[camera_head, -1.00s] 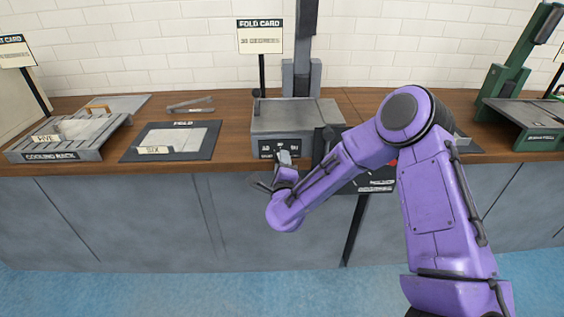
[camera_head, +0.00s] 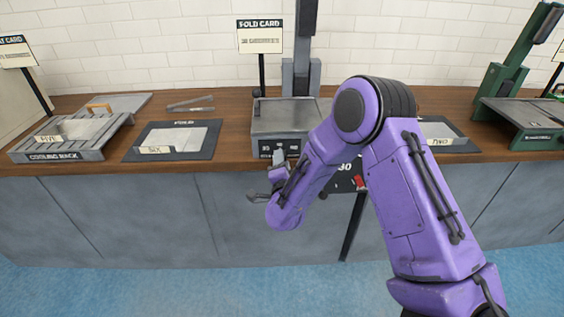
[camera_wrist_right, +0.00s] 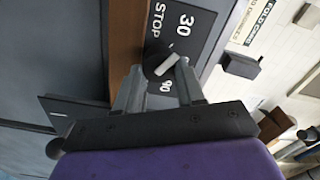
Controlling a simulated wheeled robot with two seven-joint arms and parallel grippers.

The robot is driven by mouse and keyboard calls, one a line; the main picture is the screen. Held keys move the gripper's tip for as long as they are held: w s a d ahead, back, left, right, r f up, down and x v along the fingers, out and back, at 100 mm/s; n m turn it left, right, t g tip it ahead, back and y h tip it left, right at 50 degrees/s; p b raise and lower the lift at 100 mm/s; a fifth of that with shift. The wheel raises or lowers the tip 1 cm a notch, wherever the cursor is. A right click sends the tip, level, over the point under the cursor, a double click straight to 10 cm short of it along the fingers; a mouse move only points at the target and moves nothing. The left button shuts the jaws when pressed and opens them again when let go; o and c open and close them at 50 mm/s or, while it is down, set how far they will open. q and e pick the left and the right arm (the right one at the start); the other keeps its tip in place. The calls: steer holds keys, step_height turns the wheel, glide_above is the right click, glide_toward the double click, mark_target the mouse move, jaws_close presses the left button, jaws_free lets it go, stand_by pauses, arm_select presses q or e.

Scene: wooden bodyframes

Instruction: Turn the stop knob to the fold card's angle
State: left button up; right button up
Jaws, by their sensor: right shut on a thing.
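The stop knob (camera_wrist_right: 163,63) is dark with a pale pointer bar, on a black panel (camera_wrist_right: 204,42) marked STOP, 30 and 90 in the right wrist view. My right gripper (camera_wrist_right: 160,67) is shut on the knob, one finger on each side. The bar slants between the printed 30 and 90; its exact reading is unclear, and fingers hide part of the dial. In the head view my right gripper (camera_head: 279,160) is at the front of the grey machine (camera_head: 283,116). The fold card (camera_head: 260,38) stands behind it, its lower line reading 30 degrees. My left gripper is out of view.
A cooling rack (camera_head: 62,151) and a fold mat (camera_head: 135,153) are to the left on the wooden counter. A green machine (camera_head: 528,118) stands at the far right. A dark panel marked 30 (camera_head: 345,168) shows partly behind my arm.

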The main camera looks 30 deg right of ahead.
steer(key=shift+f, duration=0.1)
stand_by(0.3)
steer(key=o, duration=1)
steer(key=shift+o, duration=0.2)
steer(key=b+v, duration=0.1)
steer(key=v, duration=0.9)
steer(key=shift+s, duration=0.3)
steer(key=shift+a, duration=0.1)
